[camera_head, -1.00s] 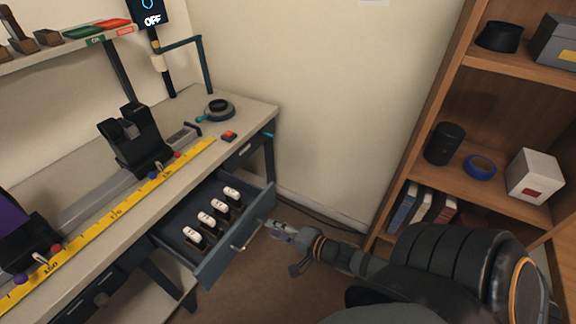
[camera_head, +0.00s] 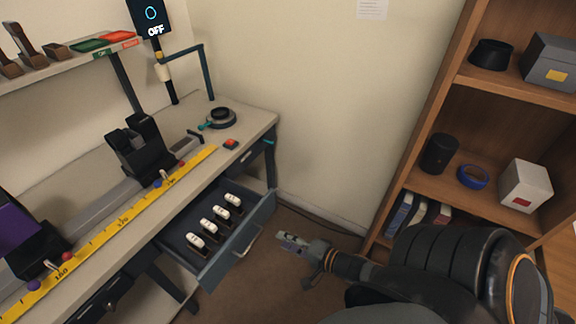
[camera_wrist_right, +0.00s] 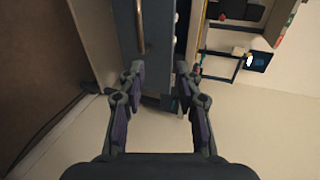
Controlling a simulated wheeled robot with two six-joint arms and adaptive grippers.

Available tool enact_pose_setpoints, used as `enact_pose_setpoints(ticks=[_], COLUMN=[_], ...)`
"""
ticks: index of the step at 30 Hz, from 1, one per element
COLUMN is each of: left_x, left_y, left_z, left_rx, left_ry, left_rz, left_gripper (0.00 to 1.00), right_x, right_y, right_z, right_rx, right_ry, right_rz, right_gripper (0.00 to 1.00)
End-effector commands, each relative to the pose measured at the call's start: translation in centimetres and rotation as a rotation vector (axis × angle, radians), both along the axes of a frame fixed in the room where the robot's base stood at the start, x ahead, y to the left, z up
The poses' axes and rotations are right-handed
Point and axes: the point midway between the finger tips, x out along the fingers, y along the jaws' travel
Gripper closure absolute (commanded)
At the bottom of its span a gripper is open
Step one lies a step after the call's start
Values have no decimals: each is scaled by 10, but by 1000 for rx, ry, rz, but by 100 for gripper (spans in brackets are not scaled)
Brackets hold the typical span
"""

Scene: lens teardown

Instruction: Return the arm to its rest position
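My right arm reaches in from the lower right in the head view. Its gripper (camera_head: 290,241) is in front of the open drawer (camera_head: 236,246), apart from its handle (camera_head: 247,243). In the right wrist view the two fingers of my right gripper (camera_wrist_right: 164,92) stand apart with nothing held between them. The drawer front (camera_wrist_right: 150,40) and its metal handle (camera_wrist_right: 139,28) show beyond the fingertips. My left gripper does not show in either view.
Several white pieces (camera_head: 211,227) stand in a row in the open drawer. The workbench (camera_head: 255,118) is at left, with a yellow ruler (camera_head: 125,225) along it. A wooden shelf (camera_head: 510,90) stands close on the right. Open floor (camera_head: 285,285) lies between.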

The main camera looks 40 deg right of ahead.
Motion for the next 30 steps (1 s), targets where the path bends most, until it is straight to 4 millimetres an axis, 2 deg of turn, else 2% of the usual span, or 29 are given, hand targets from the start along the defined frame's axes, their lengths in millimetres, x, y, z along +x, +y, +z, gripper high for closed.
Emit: enact_pose_setpoints(ticks=[10,12,14,17,19,22,24,27,30], left_x=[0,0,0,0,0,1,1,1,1], left_y=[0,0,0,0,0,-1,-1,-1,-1], left_z=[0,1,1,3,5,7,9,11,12], left_rx=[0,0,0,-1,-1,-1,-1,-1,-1], left_ry=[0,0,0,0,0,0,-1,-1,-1], left_rz=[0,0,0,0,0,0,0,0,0], left_gripper=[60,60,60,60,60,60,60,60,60], right_x=[0,-1,-3,-17,-37,-81,-120,-176,-222], right_y=[-1,-7,-20,-56,-80,-97,-94,-71,-41], right_z=[-1,-10,-30,-90,-143,-219,-267,-321,-352], right_rx=[-3,-40,-119,-351,-549,-810,-957,-1097,-1163], right_ry=[1,10,31,118,216,390,516,654,723], right_rz=[-1,-9,-22,-34,-8,112,255,517,770], right_gripper=[66,66,66,66,66,66,66,66,66])
